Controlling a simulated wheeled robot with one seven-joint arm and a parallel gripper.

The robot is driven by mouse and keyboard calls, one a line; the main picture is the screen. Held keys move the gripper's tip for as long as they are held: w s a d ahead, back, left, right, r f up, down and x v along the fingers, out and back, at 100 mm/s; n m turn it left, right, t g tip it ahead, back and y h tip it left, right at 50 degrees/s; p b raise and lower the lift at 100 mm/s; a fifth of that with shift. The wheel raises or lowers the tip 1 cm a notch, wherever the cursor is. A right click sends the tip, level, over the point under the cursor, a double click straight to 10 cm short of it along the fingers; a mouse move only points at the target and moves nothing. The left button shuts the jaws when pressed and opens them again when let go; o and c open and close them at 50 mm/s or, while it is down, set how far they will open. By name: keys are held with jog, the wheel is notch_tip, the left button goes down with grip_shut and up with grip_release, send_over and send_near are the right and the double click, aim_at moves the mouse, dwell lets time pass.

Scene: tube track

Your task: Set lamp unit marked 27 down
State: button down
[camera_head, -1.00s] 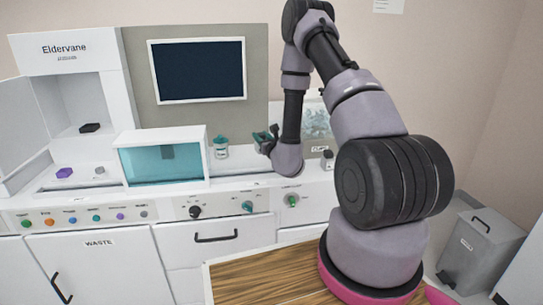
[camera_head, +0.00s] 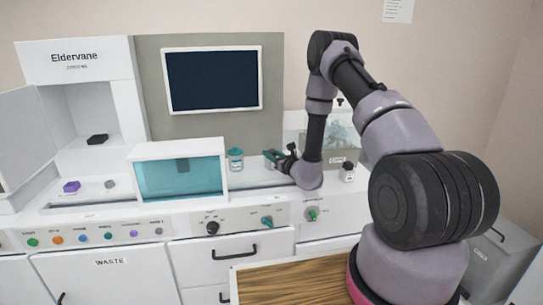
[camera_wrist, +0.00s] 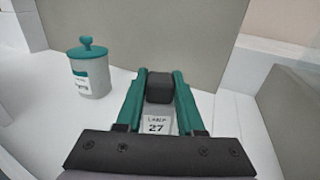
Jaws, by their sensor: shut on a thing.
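The lamp unit marked 27 (camera_wrist: 157,126) is a pale block with a dark top and a "LAMP 27" label. In the wrist view it sits between the two teal fingers of my gripper (camera_wrist: 160,77), which are shut on it. In the head view my gripper (camera_head: 279,158) is low over the back of the white counter, right of a teal-lidded jar. The fingers largely hide the lamp unit there. I cannot tell whether its base touches the counter.
The teal-lidded jar (camera_wrist: 91,72) stands close on the left. A teal-windowed box (camera_head: 178,172) is further left. A small labelled container (camera_head: 347,172) and a clear-fronted case (camera_head: 338,133) are to the right. A grey panel (camera_wrist: 150,38) rises behind.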

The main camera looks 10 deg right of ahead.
jog(key=shift+f, duration=0.25)
jog(key=c, duration=0.5)
grip_release()
